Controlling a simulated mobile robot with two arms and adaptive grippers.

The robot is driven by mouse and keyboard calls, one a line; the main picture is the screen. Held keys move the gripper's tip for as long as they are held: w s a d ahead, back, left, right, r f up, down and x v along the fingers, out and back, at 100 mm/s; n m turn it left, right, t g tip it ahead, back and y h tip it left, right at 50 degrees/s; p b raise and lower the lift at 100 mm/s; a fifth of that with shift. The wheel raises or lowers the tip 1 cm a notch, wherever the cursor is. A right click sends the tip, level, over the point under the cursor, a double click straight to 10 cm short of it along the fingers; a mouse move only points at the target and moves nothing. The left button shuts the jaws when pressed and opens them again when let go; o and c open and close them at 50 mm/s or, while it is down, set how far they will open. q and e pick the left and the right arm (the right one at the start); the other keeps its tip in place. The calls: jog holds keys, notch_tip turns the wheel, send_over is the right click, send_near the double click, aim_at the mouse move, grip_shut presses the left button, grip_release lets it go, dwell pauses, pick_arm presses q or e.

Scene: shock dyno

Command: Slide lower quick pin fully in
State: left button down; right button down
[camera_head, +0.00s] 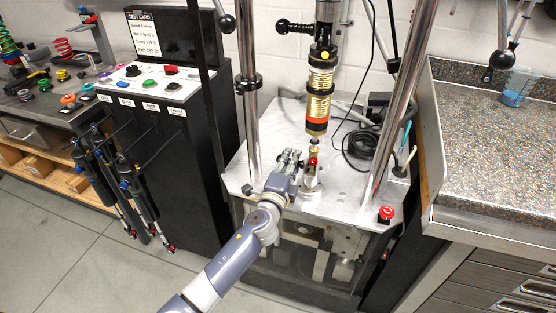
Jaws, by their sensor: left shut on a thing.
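The gold shock absorber (319,85) with an orange band hangs upright in the dyno between two chrome columns. Its lower end reaches down to the lower clevis (310,179) on the metal base plate. A small red part (313,161) shows at the clevis. My left gripper (291,157) is beside the clevis on its left, low over the plate. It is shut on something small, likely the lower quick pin. The pin is hidden by the fingers, and its depth in the clevis cannot be told. My right gripper is not in view.
Chrome columns (248,110) and (405,90) stand on either side. A coiled black cable (361,143) lies behind right on the base plate (345,190). A red stop button (386,212) sits at the front right corner. The black control cabinet (190,160) is left, the stone counter (485,150) right.

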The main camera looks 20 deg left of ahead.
pick_arm(q)
jog(key=shift+s+d+f, duration=0.1)
jog(key=shift+d+f, duration=0.05)
jog(key=c, duration=1.5)
grip_release()
jog(key=s, duration=1.2)
